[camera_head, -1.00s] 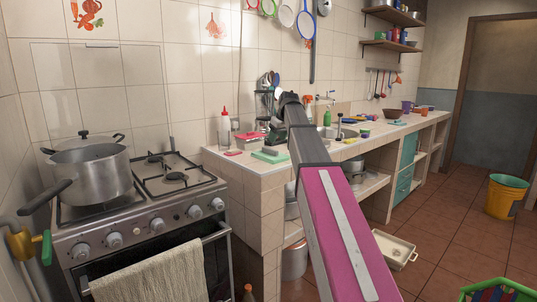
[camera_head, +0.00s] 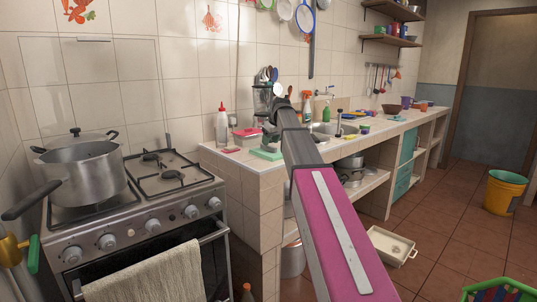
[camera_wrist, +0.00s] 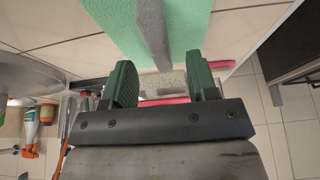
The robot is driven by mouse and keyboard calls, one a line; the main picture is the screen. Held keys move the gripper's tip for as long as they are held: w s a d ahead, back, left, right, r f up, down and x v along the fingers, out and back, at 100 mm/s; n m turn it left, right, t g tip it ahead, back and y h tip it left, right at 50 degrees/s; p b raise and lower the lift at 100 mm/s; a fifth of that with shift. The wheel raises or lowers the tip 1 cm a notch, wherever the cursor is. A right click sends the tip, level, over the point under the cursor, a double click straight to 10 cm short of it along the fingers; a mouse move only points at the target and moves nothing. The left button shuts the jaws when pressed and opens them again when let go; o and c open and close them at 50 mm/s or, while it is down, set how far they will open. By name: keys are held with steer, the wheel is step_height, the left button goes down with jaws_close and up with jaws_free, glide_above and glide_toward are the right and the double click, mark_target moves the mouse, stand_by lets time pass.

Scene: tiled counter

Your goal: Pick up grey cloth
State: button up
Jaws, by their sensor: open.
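A narrow grey strip (camera_wrist: 152,32), which looks like the edge of the grey cloth, lies over a flat green piece (camera_wrist: 190,25) in the wrist view. My gripper (camera_wrist: 162,84) is open, with its two green fingers apart and the grey strip's near end just beyond the gap between them. I cannot tell if they touch. In the head view, my gripper (camera_head: 270,133) is partly hidden by my arm, above the counter's near end beside the green piece (camera_head: 267,153). I cannot make out the grey cloth there.
A red-capped bottle (camera_head: 222,128) and a pink item (camera_head: 248,132) stand close by, with a utensil rack (camera_head: 262,98) behind. The sink (camera_head: 330,129) and an orange-topped spray bottle (camera_head: 306,105) lie to the right. The stove (camera_head: 150,200) with a pot (camera_head: 85,170) is at left.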

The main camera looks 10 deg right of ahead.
mark_target(269, 150)
steer(key=shift+x, duration=1.5)
steer(key=shift+f, duration=0.15)
jaws_close()
